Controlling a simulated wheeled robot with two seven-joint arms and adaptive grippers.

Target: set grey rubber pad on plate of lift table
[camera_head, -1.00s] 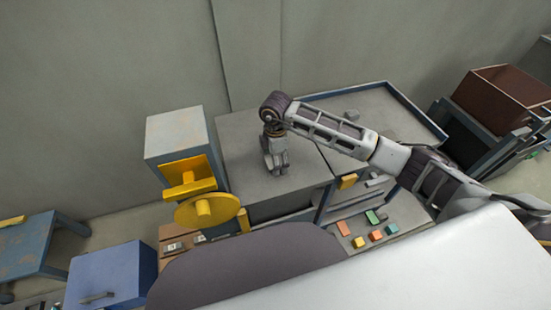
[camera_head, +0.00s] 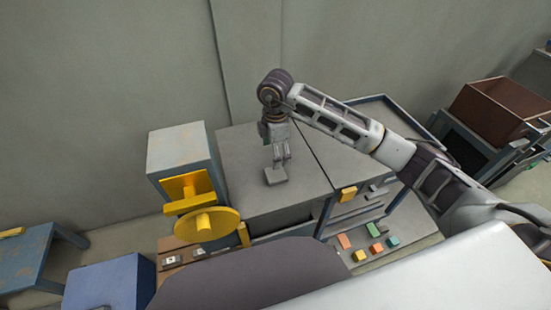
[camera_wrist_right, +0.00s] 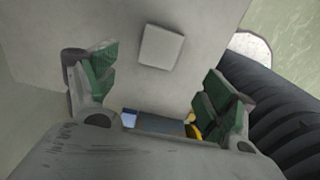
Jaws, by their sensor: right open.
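The grey pad (camera_head: 275,176) lies flat on the grey top plate (camera_head: 240,150) of the table-like unit in the head view. In the right wrist view the pad (camera_wrist_right: 161,47) is a pale square between and beyond the fingertips, apart from both. My right gripper (camera_head: 280,158) points down just above and behind the pad; its open green-lined fingers (camera_wrist_right: 160,92) hold nothing. My left gripper is not in view.
A yellow handwheel (camera_head: 205,225) on a grey box stands left of the plate. A blue-rimmed tray (camera_head: 385,99) lies to the right, partly behind my arm. Several coloured blocks (camera_head: 361,255) lie on a lower shelf in front.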

